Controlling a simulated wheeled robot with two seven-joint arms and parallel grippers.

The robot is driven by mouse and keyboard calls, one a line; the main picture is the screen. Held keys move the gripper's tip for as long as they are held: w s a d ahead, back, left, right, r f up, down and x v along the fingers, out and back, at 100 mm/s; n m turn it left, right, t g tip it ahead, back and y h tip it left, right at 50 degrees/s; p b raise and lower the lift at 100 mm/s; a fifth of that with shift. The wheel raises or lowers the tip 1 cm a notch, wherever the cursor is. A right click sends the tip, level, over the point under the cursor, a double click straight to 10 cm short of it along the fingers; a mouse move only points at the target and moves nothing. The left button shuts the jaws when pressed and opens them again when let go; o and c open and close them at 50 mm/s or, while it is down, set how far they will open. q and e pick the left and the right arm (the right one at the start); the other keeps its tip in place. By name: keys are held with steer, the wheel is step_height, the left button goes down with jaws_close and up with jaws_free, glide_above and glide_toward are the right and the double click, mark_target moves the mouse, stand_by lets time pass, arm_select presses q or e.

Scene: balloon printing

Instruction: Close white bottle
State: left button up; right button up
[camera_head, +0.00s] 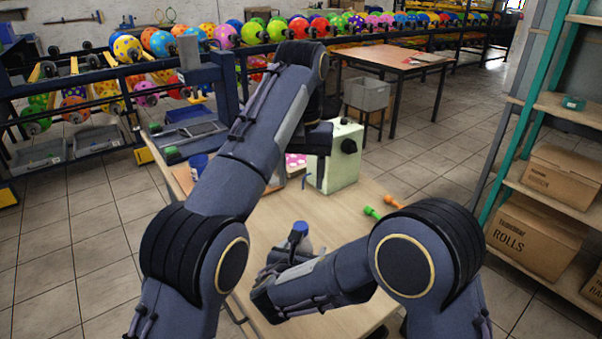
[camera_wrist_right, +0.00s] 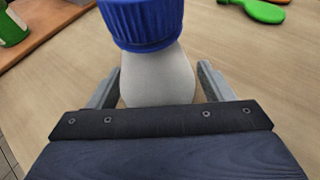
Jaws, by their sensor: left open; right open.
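The white bottle (camera_wrist_right: 158,82) stands on the wooden table with a blue cap (camera_wrist_right: 145,22) on its top. In the head view the blue cap (camera_head: 299,228) shows above my right forearm, and most of the bottle's body is hidden. My right gripper (camera_wrist_right: 160,82) is open, with one finger on each side of the bottle's body and a visible gap on at least the right side. My left gripper (camera_head: 318,140) is open and raised over the back of the table, beside the pale green machine. Its fingertips are hard to make out.
The pale green machine (camera_head: 344,160) stands at the table's back. A green and an orange handled item (camera_head: 371,212) (camera_head: 393,201) lie to the right. A blue cup (camera_head: 199,164) stands at the back left. Shelves with boxes (camera_head: 537,236) are on the right.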

steer(key=shift+v, duration=3.9)
